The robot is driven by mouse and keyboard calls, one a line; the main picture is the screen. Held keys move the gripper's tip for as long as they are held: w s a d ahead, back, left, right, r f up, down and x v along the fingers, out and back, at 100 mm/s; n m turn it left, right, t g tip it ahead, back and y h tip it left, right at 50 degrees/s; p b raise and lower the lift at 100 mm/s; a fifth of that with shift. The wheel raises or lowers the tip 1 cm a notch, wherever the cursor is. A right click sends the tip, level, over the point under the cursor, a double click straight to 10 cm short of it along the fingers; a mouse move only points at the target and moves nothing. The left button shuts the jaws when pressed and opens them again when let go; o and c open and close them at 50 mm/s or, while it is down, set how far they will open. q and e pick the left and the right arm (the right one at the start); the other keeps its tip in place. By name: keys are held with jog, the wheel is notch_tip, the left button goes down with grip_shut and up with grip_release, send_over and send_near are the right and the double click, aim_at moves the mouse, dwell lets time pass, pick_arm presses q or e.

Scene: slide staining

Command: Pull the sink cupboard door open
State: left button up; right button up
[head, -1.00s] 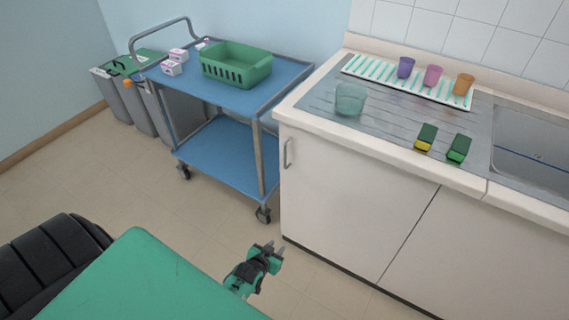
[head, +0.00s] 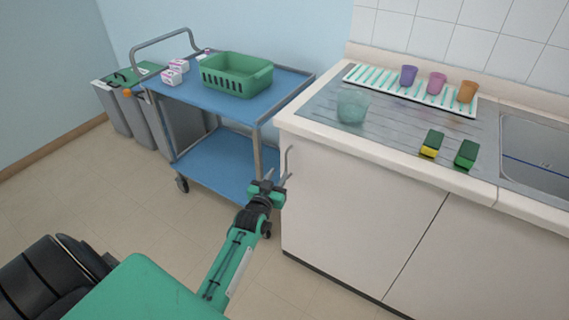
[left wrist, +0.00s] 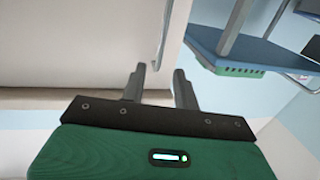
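The sink cupboard door (head: 355,205) is a plain cream panel under the worktop, flush with the front and shut. Its slim grey upright handle (head: 288,160) is near the door's left edge. In the left wrist view the door (left wrist: 75,45) fills the upper left, and the handle (left wrist: 163,42) shows just beyond the fingertips. My left gripper (head: 277,179) is close to the handle's lower end in the head view. Its two fingers (left wrist: 159,72) are apart with nothing held between them. I cannot tell whether the fingertips touch the handle. My right gripper is not in view.
A blue trolley (head: 213,165) with a green basket (head: 236,75) stands close left of the cupboard. A glass beaker (head: 352,106), coloured cups and green-and-yellow sponges are on the worktop (head: 385,152). Grey bins (head: 118,110) stand at the back left.

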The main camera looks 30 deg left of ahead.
aim_at(286, 161)
pick_arm(q)
jog(key=w, duration=0.3)
jog(key=w+a, duration=0.1)
jog(key=w, duration=0.3)
jog(key=shift+a, duration=0.2)
grip_shut()
